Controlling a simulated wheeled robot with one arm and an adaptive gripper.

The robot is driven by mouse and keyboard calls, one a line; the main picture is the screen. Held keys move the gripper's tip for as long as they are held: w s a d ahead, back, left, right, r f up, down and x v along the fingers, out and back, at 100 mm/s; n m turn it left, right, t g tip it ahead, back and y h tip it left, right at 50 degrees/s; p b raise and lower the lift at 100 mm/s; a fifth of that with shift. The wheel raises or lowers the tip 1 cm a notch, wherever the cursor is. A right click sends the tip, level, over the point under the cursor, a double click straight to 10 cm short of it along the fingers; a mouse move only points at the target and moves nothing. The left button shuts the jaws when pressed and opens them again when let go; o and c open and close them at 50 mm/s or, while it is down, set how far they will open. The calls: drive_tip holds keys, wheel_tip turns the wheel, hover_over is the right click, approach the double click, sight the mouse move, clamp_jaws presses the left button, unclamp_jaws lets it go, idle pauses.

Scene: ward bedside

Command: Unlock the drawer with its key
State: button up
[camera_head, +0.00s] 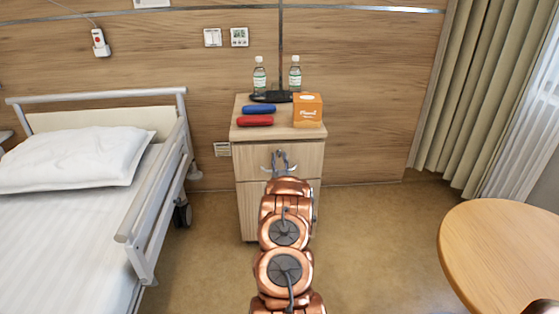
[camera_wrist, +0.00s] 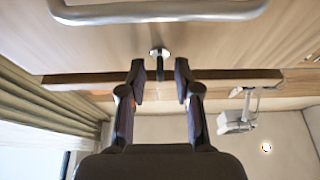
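The bedside cabinet (camera_head: 250,160) stands against the wall, with its upper drawer front facing me. In the wrist view the drawer front (camera_wrist: 95,40) fills the top, with a silver bar handle (camera_wrist: 160,14). A round silver lock (camera_wrist: 159,52) sits on the drawer front, near the cabinet's top board. A thin dark piece, seemingly the key (camera_wrist: 160,70), sticks out from it. My gripper (camera_wrist: 160,76) is open, with one finger on each side of this piece and gaps visible on both sides. In the head view my gripper (camera_head: 280,160) covers the lock area.
On the cabinet top are two water bottles (camera_head: 259,76) (camera_head: 295,74), a blue case (camera_head: 259,109), a red case (camera_head: 255,121) and an orange tissue box (camera_head: 308,110). A bed (camera_head: 165,190) stands left and a round table (camera_head: 505,245) right. Floor between is clear.

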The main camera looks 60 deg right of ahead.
drive_tip(key=shift+s+a+f, duration=0.1)
drive_tip(key=v, duration=1.1)
drive_tip(key=shift+a+f, duration=0.15)
drive_tip(key=shift+a, duration=0.1)
drive_tip(key=shift+s, duration=0.2)
